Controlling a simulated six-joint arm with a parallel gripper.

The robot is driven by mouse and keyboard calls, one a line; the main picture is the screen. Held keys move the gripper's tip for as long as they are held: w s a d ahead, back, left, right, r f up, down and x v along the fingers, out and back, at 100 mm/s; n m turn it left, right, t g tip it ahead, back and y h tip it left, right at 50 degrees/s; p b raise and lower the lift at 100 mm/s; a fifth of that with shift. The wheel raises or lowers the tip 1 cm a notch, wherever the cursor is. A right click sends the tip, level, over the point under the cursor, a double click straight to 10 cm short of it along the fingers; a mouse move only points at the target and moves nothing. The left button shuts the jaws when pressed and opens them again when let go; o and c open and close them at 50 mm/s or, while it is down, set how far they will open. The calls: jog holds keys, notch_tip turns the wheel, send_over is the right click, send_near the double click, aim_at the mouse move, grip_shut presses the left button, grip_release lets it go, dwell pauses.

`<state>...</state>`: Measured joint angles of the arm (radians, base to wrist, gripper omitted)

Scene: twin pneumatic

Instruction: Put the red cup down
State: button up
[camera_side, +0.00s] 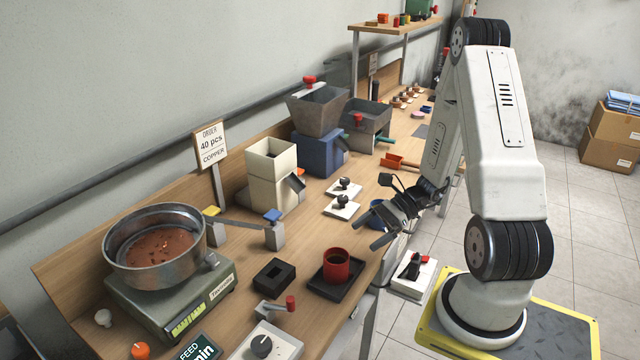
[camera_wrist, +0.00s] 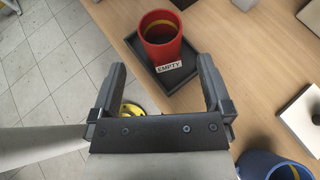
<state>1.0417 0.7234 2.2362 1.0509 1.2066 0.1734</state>
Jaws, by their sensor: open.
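The red cup (camera_side: 336,264) stands upright on a black square tray (camera_side: 349,286) near the front edge of the bench. In the wrist view the red cup (camera_wrist: 160,38) shows a yellow ring inside and a label reading "EMPTY" at its base, with the tray (camera_wrist: 188,76) under it. My gripper (camera_side: 372,232) is open and empty, apart from the cup and to its upper right in the side view. In the wrist view the fingers of my gripper (camera_wrist: 162,80) point toward the cup, which lies beyond their tips.
A blue cup (camera_side: 390,218) is below my gripper; it also shows in the wrist view (camera_wrist: 268,166). A small black holder (camera_side: 274,275) stands left of the tray. A scale (camera_side: 180,290) bearing a metal pan (camera_side: 118,252), and white switch plates (camera_side: 341,206), are nearby.

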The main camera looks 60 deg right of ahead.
jog(key=shift+s+d+r, duration=0.15)
jog(key=shift+d, duration=0.1)
jog(key=shift+a, duration=0.15)
dwell(0.3)
jog(key=w+a+r+n+g+h, duration=0.1)
jog(key=a+n+h, duration=0.4)
jog(key=n, duration=0.7)
jog(key=w+a+r+n+g+h, duration=0.2)
jog(key=a+r+n+h, duration=0.3)
jog(key=a+n, duration=0.4)
jog(key=n+g, duration=0.1)
jog(key=n, duration=0.2)
jog(key=shift+w+a+n+g+h, duration=0.2)
jog(key=shift+a+n+g+h, duration=0.1)
jog(key=shift+a+n, duration=0.1)
jog(key=shift+r, duration=0.1)
